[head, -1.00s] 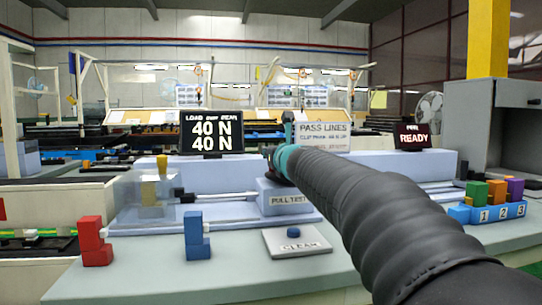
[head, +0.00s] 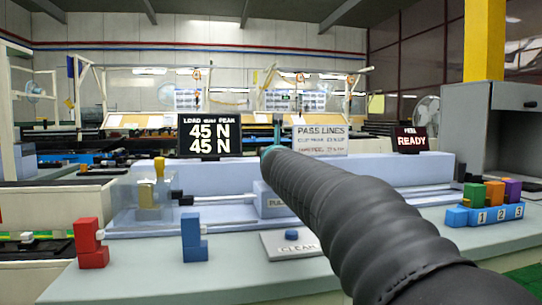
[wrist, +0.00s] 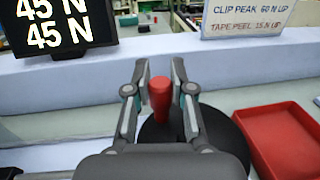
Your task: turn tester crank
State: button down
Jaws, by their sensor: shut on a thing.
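In the wrist view my gripper (wrist: 160,88) is shut on the red crank handle (wrist: 160,100), with a finger on each side of it. The handle stands upright over a dark round disc (wrist: 228,138), partly hidden by my gripper. In the head view my arm hides the crank, and only a bit of my gripper (head: 276,128) shows. The pull tester (head: 273,203) lies behind my arm, with a yellow piece (head: 159,168) in the clear fixture at its left end. The load display (head: 210,135) reads 45 N for load and 45 N for peak.
A sign with pass lines (head: 320,140) stands behind my arm; in the wrist view it reads clip peak 60 N up. A red tray (wrist: 285,138) lies right of the crank.

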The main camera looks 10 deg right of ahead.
jog(key=m+h, duration=0.1)
jog(key=m+g+h, duration=0.1)
jog(key=h, duration=0.1)
jog(key=m+h, duration=0.1)
jog(key=shift+w+d+h, duration=0.35)
jog(key=shift+d+h, duration=0.05)
jog(key=shift+w+d+m+g+h+p, duration=0.1)
jog(key=shift+d+m+g+h+p, duration=0.3)
jog(key=shift+m+g+h, duration=0.75)
jog(key=shift+d+m+g+h+p, duration=0.2)
jog(key=shift+d+m+g+h, duration=0.25)
jog(key=shift+m+g+h, duration=0.7)
jog(key=shift+t+h, duration=0.3)
jog(key=shift+h, duration=0.1)
jog(key=c, duration=1)
grip_release()
jog(key=shift+d, duration=0.1)
jog(key=v, duration=1.2)
